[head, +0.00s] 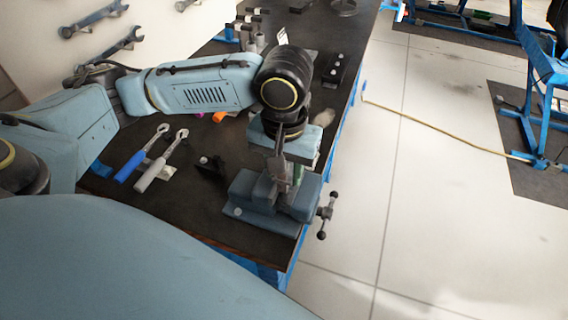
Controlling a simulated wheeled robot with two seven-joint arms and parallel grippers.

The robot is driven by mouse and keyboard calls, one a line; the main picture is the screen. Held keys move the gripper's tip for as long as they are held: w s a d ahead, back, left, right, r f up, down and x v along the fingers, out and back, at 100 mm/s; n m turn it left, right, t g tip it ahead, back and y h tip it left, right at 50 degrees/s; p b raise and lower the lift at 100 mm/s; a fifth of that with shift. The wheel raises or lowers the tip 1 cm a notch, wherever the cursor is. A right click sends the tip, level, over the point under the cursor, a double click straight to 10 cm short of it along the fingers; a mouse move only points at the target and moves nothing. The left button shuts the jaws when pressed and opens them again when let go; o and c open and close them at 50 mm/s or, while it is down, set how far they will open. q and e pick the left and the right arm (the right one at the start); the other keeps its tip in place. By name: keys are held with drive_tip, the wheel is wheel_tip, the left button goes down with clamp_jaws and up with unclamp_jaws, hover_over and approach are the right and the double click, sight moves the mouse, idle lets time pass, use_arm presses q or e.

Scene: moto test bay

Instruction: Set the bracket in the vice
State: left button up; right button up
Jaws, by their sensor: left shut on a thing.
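The vice (258,207) is blue-grey and stands on the dark bench top near its front right corner, with its screw handle at its right side. My left gripper (277,178) comes down from above with its fingers at the vice jaws. It is shut on the bracket, which is mostly hidden behind the fingers and the jaws. I cannot tell whether the bracket touches the jaws or how it is tilted. My right gripper is not in view.
A blue-handled tool (131,165) and a grey-handled tool (154,172) lie left of the vice. A small black piece (211,166) sits beside the vice. A black block with pale knobs (334,71) stands farther back. Wrenches (95,19) hang on the wall. The floor at right is mostly clear.

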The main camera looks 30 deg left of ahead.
sight(284, 182)
use_arm(q)
drive_tip(key=shift+f, duration=2.05)
drive_tip(key=o, duration=1.2)
wheel_tip(284, 182, up, 13)
drive_tip(key=shift+r+p, duration=0.2)
drive_tip(key=shift+p, duration=0.55)
